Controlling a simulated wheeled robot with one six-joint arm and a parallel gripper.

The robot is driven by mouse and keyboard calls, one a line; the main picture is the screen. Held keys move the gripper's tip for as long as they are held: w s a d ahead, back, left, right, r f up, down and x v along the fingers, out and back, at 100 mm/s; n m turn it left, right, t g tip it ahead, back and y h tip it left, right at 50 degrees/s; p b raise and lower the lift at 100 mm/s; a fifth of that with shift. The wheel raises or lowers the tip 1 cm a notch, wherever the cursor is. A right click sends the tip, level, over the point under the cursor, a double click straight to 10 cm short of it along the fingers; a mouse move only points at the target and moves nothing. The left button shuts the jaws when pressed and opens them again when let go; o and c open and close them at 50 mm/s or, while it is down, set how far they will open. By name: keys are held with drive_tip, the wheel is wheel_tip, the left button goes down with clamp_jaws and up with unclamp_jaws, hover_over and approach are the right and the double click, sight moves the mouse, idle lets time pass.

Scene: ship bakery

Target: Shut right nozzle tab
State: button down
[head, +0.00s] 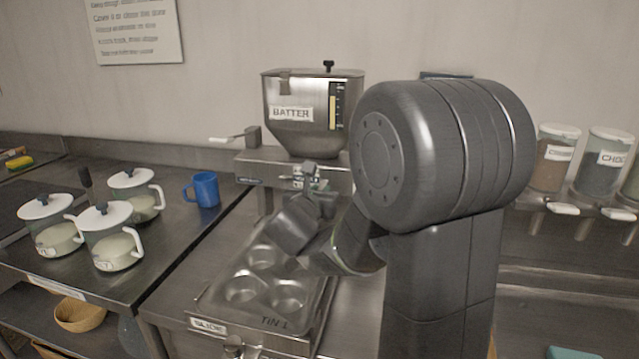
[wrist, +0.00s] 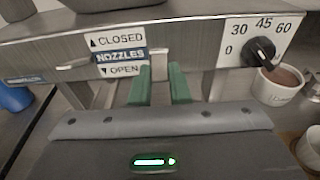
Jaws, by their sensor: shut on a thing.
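The batter dispenser (head: 312,105) is a steel hopper on a metal housing against the wall. In the wrist view its front plate carries a nozzle label (wrist: 121,56) with CLOSED and an up arrow above, OPEN and a down arrow below. The right nozzle tab (wrist: 159,68) is a small pale metal piece just right of this label. My gripper (wrist: 161,84) has its green fingers on either side of the tab, shut on it; the fingers hide part of it. Another metal tab (wrist: 76,64) shows left of the label. In the head view my gripper (head: 311,185) is at the housing front.
A dial (wrist: 261,51) marked 0 to 60 is right of the fingers. Below my gripper lies a muffin tin (head: 262,288) on a slide. A blue mug (head: 202,189) and lidded pots (head: 110,236) stand on the left counter. Topping dispensers (head: 603,160) line the right wall.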

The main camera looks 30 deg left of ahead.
sight(322, 185)
drive_tip(key=shift+r+g+h+p, duration=0.4)
drive_tip(key=shift+r+g+p, duration=0.6)
drive_tip(key=shift+p, duration=2.4)
drive_tip(key=shift+r+g+h+p, duration=0.45)
drive_tip(key=shift+g+p, duration=0.95)
drive_tip(key=shift+p, duration=1.95)
drive_tip(key=g+p, duration=0.1)
drive_tip(key=p, duration=0.3)
drive_tip(key=shift+w+r, duration=0.15)
drive_tip(key=shift+w, duration=0.05)
drive_tip(key=shift+a+g+h+p, duration=0.1)
drive_tip(key=shift+g+h+p, duration=0.15)
drive_tip(key=shift+g+p, duration=0.25)
drive_tip(key=shift+w+g+p, duration=0.1)
drive_tip(key=shift+g+p, duration=0.3)
drive_tip(key=shift+p, duration=0.5)
drive_tip(key=c, duration=1.4)
unclamp_jaws()
drive_tip(key=shift+o, duration=0.2)
drive_tip(key=v, duration=1.3)
drive_tip(key=shift+s+r, duration=0.25)
drive_tip(key=shift+s, duration=0.05)
